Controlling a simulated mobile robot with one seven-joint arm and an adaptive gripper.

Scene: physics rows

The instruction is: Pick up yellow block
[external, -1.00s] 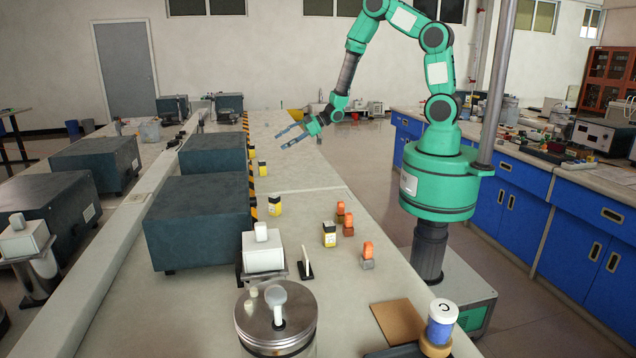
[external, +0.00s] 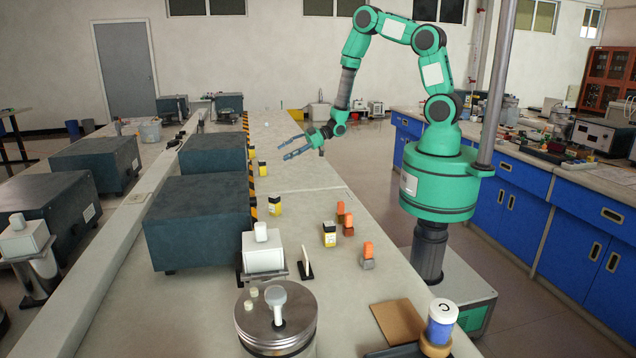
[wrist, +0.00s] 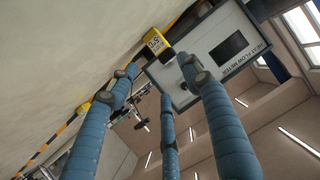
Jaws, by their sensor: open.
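Several small yellow blocks with dark parts stand on the long bench in the external view: one (external: 262,168) beyond the middle, one (external: 252,152) farther back, one (external: 274,206) nearer and one (external: 329,235) at the front right. Which one the task means I cannot tell. My gripper (external: 290,150) is open and empty above the bench, to the right of the two farther blocks and apart from them. In the wrist view its fingers (wrist: 158,76) are spread, and a labelled yellow block (wrist: 154,42) shows just beyond the tips. A second yellow thing (wrist: 83,108) is partly hidden behind a finger.
Dark boxes (external: 200,215) line the left of the blocks; a heat flow meter (wrist: 222,52) shows in the wrist view. Orange-topped pieces (external: 367,250), a white-topped device (external: 263,252) and a metal pot (external: 276,320) stand nearer.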

